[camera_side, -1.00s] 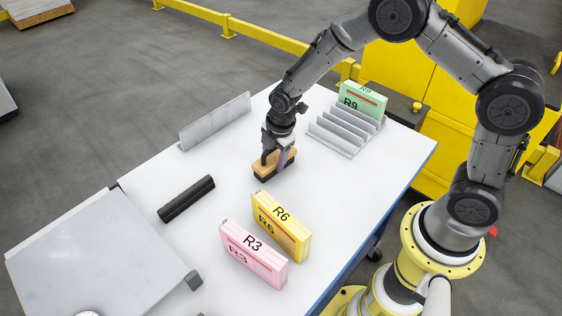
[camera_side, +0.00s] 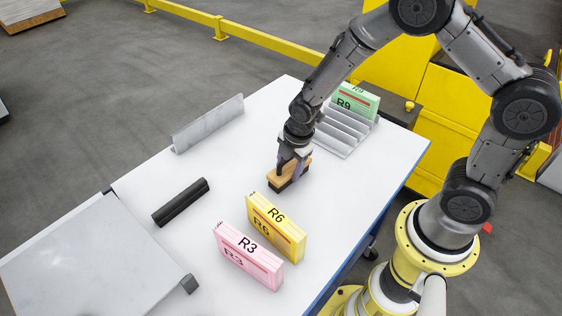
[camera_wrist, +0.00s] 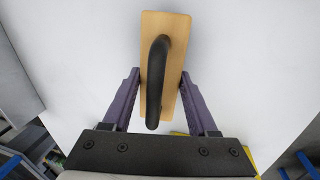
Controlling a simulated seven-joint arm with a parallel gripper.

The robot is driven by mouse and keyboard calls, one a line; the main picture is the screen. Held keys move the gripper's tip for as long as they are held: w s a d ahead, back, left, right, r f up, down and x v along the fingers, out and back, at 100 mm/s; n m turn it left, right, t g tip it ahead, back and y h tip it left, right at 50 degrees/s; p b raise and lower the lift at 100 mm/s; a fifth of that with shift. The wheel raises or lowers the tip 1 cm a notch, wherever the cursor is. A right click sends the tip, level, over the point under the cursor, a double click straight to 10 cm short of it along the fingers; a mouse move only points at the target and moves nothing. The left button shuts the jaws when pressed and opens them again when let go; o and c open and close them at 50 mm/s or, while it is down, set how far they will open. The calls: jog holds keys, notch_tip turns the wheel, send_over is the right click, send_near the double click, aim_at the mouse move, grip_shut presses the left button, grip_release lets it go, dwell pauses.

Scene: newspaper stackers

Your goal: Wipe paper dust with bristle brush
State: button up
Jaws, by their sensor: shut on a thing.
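The bristle brush (camera_side: 294,172) has a tan wooden block with dark bristles below and a black handle on top. It sits at or just above the white table top; I cannot tell whether the bristles touch. My gripper (camera_side: 287,162) is above it, shut on it. In the wrist view the brush's wooden block (camera_wrist: 176,70) stands lengthwise between the two purple fingers of my gripper (camera_wrist: 160,85), with the curved black handle on top. I cannot make out paper dust on the white surface in either view.
Near the brush stand a yellow R6 bundle (camera_side: 276,228) and a pink R3 bundle (camera_side: 247,258). A black bar (camera_side: 180,202) lies left. A grey upright plate (camera_side: 208,122) is at the back edge. A slotted rack (camera_side: 345,130) with a green R9 bundle (camera_side: 355,101) stands back right.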

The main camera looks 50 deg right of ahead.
jog(key=shift+s, duration=2.7)
jog(key=shift+w+d, duration=0.2)
jog(key=shift+d, duration=0.6)
jog(key=shift+w+a, duration=0.1)
jog(key=shift+w, duration=5.25)
jog(key=shift+w+r, duration=0.1)
jog(key=shift+w, duration=0.55)
notch_tip(320, 180, up, 8)
